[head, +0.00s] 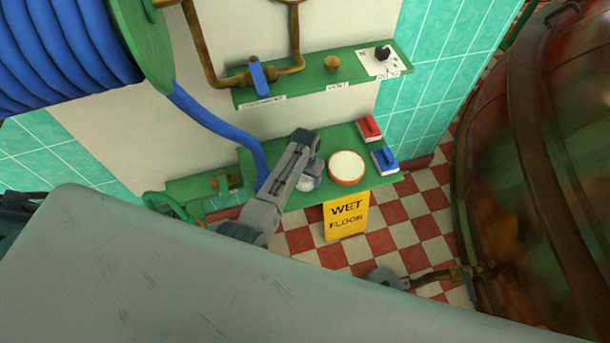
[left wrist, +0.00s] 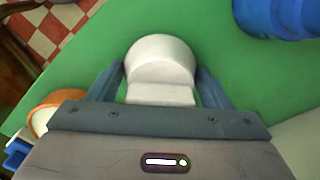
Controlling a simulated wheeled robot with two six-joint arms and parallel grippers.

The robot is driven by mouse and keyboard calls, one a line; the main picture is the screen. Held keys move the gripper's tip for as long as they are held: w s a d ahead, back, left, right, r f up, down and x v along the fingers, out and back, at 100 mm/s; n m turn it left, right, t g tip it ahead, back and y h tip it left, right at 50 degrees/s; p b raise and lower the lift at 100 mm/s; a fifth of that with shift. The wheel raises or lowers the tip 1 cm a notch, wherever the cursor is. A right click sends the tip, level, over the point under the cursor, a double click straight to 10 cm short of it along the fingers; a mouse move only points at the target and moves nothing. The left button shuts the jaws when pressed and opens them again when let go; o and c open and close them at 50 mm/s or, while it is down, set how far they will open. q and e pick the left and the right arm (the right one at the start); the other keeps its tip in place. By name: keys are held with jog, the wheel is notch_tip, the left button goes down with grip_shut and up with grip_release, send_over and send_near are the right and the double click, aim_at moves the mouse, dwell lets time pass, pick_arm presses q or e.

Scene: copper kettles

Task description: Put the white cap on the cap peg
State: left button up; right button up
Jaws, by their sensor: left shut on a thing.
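The white cap (left wrist: 161,60) is a rounded white piece with a blocky grip, between the two fingers of my left gripper (left wrist: 160,82) in the left wrist view. In the head view my left gripper (head: 308,168) is over the lower green shelf (head: 280,150), and part of the white cap (head: 306,184) shows below it. The gripper is shut on the cap. I cannot tell whether the cap touches the shelf. I cannot identify the cap peg for sure; a brass knob (head: 332,63) stands on the upper green shelf. My right gripper is not in view.
Right of my gripper are a round white-topped dish (head: 347,166), a red block (head: 369,128) and a blue block (head: 385,160). A blue hose (head: 215,122) runs down on the left. A yellow wet-floor sign (head: 346,216) is below. A large copper vessel (head: 570,150) stands right.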

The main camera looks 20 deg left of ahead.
pick_arm(q)
jog(key=o, duration=1)
notch_tip(320, 180, up, 11)
jog(key=shift+f, duration=0.1)
